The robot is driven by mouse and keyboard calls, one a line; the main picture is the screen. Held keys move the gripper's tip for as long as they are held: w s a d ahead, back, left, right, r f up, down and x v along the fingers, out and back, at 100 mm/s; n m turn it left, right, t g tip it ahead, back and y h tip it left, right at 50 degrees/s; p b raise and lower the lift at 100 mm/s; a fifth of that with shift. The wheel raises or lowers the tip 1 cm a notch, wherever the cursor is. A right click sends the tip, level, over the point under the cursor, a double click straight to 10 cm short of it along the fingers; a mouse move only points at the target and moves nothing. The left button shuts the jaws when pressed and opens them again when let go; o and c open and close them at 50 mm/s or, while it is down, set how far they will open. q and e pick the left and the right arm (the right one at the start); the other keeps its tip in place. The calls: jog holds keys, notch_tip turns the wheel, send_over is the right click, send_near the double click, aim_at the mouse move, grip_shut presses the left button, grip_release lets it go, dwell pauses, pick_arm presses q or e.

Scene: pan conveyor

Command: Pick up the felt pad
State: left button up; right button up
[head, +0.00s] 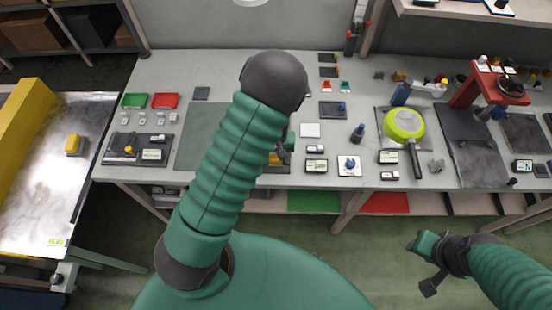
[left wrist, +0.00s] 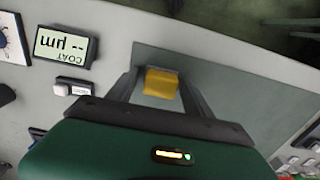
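A yellow block-like piece (left wrist: 161,83), which I take to be the felt pad, lies at the edge of a dark grey mat (left wrist: 225,85) in the left wrist view. My left gripper (left wrist: 160,76) has its two fingers apart, one on each side of it. A narrow gap seems to show on one side; contact is unclear. In the head view the yellow piece (head: 274,158) is partly hidden by my left arm, near the bench's front edge. My right gripper (head: 422,265) hangs empty in front of the bench, its fingers seemingly apart.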

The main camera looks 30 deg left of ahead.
pick_arm(q)
jog(key=shift+a+f, duration=0.1)
jog(key=c, duration=1.1)
jog(key=shift+w, duration=0.1)
jog(key=shift+c, duration=0.2)
jog(key=shift+r, duration=0.6)
notch_tip(320, 180, up, 2)
jog(key=shift+r, duration=0.2)
jog(key=s+r+p, duration=0.1)
jog(key=s+p, duration=0.4)
jog(key=s, duration=1.1)
jog(key=shift+r, duration=0.2)
